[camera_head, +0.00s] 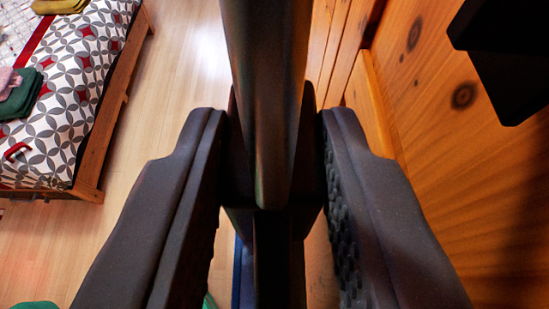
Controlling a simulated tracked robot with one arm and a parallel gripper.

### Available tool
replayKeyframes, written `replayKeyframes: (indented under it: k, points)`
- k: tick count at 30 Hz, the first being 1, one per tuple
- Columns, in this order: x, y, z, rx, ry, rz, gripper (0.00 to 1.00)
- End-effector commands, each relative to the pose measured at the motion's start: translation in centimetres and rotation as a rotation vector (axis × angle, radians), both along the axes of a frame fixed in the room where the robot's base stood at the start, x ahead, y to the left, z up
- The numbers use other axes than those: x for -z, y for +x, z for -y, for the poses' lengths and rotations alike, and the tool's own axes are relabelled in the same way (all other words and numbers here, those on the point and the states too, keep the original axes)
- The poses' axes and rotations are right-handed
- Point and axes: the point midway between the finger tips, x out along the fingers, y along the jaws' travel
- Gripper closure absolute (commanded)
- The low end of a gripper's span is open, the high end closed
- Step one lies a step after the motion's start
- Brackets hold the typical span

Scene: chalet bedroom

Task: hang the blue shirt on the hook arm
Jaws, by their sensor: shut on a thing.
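My gripper (268,222) fills the middle of the view, its two dark fingers on either side of a narrow gap. A narrow blue strip (242,272) shows low in this gap, beside the left finger; it looks like part of the blue shirt, the rest of which is hidden. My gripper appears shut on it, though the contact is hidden. A dark, shiny rod (265,90) runs down from the top edge to between the fingers; I cannot tell whether it is the hook arm, a hanger or part of me.
A wooden wall (440,150) stands close on the right, with a black angular object (505,55) at the top right. A bed (75,85) with folded clothes (22,95) stands at the left. Bare wooden floor (165,75) lies between. A green bit (36,304) shows at the bottom left.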

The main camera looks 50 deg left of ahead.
Motion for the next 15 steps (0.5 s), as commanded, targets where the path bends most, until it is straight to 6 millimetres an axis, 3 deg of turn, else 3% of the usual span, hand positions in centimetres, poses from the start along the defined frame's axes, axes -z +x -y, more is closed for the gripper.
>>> replayKeyframes:
  k: [15]
  points:
    - [-0.2, 2.1, -2.9, 0.001, 0.001, -0.001, 1.0]
